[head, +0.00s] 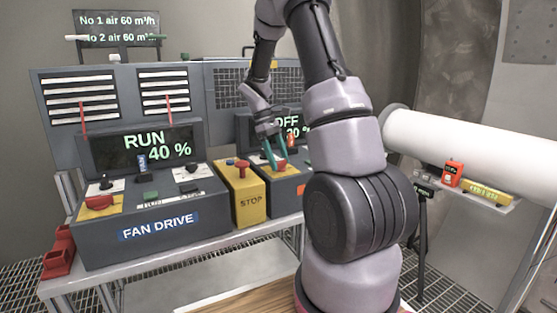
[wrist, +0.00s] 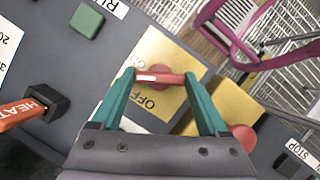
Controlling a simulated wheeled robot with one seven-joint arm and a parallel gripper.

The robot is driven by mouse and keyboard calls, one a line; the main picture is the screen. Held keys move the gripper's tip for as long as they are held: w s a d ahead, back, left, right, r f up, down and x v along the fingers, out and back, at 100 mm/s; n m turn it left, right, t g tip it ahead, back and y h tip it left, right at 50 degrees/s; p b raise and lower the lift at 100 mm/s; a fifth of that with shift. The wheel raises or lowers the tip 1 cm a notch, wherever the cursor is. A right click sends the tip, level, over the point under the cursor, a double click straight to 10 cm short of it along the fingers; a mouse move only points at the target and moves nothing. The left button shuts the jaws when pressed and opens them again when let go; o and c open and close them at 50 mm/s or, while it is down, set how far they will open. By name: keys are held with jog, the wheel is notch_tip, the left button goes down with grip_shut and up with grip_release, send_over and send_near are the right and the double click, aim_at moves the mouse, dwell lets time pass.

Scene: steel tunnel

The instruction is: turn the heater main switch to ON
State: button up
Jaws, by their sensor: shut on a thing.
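The heater main switch (wrist: 160,80) has a red bar handle over a round red knob on a yellow plate (wrist: 181,58). Lettering reading OFF shows beside it; other lettering is partly hidden. In the wrist view my gripper (wrist: 160,75) has its teal fingers on both ends of the handle, shut on it. The handle lies straight across between the fingers. In the head view my gripper (head: 276,160) reaches down onto the right console (head: 287,186). Its display (head: 289,124) reads OFF, with a percentage partly hidden by my arm.
A yellow STOP box (head: 250,201) with a red button stands just left of the right console. It shows close beside my right finger in the wrist view (wrist: 228,103). An orange HEATER-labelled lever (wrist: 22,112) is at the left. The FAN DRIVE console (head: 150,217) displays RUN 40 %.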

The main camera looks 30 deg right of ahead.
jog(key=m+y, duration=0.1)
jog(key=m, duration=0.2)
jog(key=m+y, duration=0.1)
jog(key=m, duration=0.2)
jog(key=shift+w+d+g, duration=0.1)
jog(key=shift+d+g, duration=0.05)
jog(key=shift+g, duration=0.15)
jog(key=shift+y, duration=0.3)
jog(key=o, duration=1.2)
jog(key=shift+o, duration=0.2)
jog(key=v, duration=1)
jog(key=shift+w+r, duration=0.2)
jog(key=shift+r, duration=0.15)
